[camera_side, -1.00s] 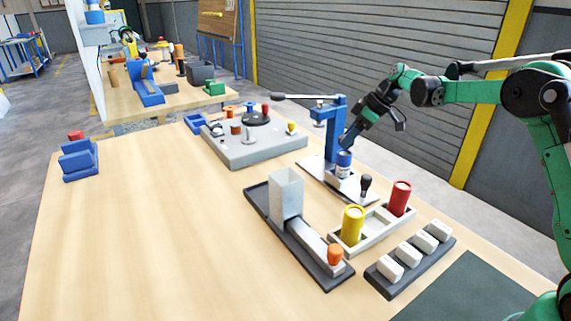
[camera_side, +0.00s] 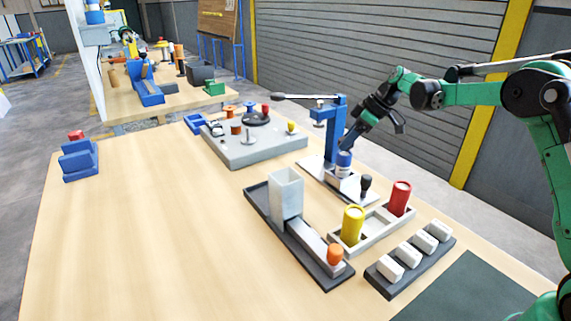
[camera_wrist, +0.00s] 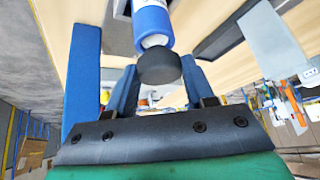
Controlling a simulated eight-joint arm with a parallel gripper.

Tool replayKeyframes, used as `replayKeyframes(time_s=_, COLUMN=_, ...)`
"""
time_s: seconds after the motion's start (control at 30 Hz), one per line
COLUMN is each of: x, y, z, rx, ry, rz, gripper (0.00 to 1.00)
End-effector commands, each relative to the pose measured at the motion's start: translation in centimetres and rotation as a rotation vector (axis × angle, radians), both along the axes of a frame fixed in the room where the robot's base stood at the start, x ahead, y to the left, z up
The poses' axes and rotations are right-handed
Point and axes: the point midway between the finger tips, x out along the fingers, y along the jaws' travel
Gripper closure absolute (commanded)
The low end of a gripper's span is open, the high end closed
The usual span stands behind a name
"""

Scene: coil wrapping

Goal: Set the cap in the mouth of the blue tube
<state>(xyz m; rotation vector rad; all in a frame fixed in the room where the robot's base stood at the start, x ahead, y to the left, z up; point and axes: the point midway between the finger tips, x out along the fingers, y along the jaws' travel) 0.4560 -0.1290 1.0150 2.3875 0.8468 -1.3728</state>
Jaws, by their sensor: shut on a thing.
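The blue tube (camera_side: 344,158) with a white band stands upright on the light base of the blue press, and shows at the top of the wrist view (camera_wrist: 152,20). Its pale mouth (camera_wrist: 155,41) faces my gripper. My gripper (camera_wrist: 160,74) is shut on the dark round cap (camera_wrist: 161,66), held between its two blue fingers. In the wrist view the cap overlaps the near edge of the mouth; whether they touch I cannot tell. In the side view my gripper (camera_side: 347,139) is just above the tube, and the cap cannot be made out.
The blue press (camera_side: 334,130) with its long lever stands close behind the tube. A black knob (camera_side: 366,182) is in front. A tray (camera_side: 375,231) holds a yellow tube (camera_side: 352,225) and a red tube (camera_side: 400,198).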

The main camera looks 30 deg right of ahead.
Motion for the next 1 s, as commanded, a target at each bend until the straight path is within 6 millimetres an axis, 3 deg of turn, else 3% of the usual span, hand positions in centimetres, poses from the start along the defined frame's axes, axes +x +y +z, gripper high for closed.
replayKeyframes(time_s=0.47, x=0.0, y=0.0, z=-1.2, rx=0.000, ry=0.000, rz=0.000, gripper=1.00)
replayKeyframes(time_s=0.5, x=0.0, y=0.0, z=-1.2, rx=0.000, ry=0.000, rz=0.000, gripper=0.44)
replayKeyframes(time_s=0.6, x=0.0, y=0.0, z=-1.2, rx=0.000, ry=0.000, rz=0.000, gripper=0.16)
replayKeyframes(time_s=1.0, x=-0.3, y=-0.3, z=-0.4, rx=0.000, ry=0.000, rz=0.000, gripper=0.16)
